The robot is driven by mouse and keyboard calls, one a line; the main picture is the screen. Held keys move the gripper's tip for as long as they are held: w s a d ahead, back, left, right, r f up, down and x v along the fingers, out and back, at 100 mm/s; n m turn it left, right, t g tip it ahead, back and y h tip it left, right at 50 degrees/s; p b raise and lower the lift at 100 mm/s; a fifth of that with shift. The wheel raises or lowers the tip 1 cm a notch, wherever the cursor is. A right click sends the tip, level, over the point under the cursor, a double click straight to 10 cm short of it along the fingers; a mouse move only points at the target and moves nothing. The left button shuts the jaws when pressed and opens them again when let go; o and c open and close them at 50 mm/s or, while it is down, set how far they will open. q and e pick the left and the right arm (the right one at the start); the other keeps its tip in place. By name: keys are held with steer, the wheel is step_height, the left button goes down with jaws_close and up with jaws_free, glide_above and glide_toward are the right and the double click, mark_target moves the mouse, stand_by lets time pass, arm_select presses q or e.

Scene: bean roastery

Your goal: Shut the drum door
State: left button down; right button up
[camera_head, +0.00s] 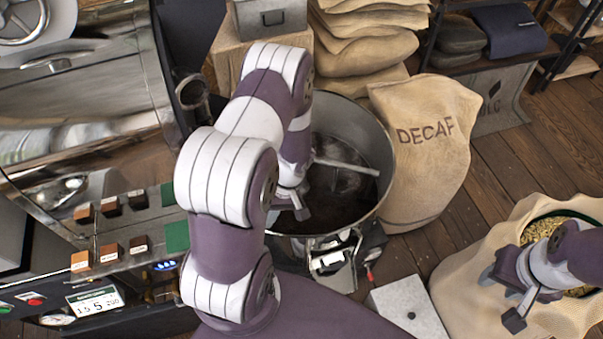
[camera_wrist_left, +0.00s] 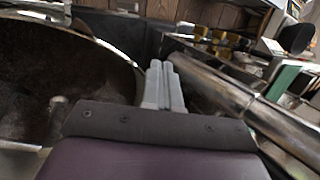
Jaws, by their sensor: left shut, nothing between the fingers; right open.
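I cannot pick out the drum door for certain. The metal roaster (camera_head: 85,90) fills the left of the head view, with a round, spoked wheel part (camera_head: 22,20) at its top left corner. My left gripper (camera_head: 300,208) is low over the near left side of the round cooling pan (camera_head: 385,150), mostly hidden by its own arm. In the left wrist view its fingers (camera_wrist_left: 164,85) are together and empty, between the pan (camera_wrist_left: 125,65) and a shiny metal bar (camera_wrist_left: 215,85). My right gripper (camera_head: 500,297) is open and empty over the sack of beans at the lower right.
A DECAF sack (camera_head: 425,150) stands right of the pan. An open sack of pale beans (camera_head: 450,280) is at the lower right. Wooden sample blocks (camera_head: 110,252) and a price display (camera_head: 95,301) sit at the left. Wooden floor shows between the sacks.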

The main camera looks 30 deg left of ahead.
arm_select(q)
steer(key=shift+s+a+f+g+y+b, duration=0.2)
steer(key=shift+s+a+f+g+b, duration=0.15)
steer(key=shift+s+a+b, duration=0.2)
steer(key=shift+s+a+f+g+y+b, duration=0.2)
steer(key=shift+s+a+f+g+b, duration=0.1)
steer(key=shift+s+a+b, duration=0.25)
steer(key=shift+d, duration=0.1)
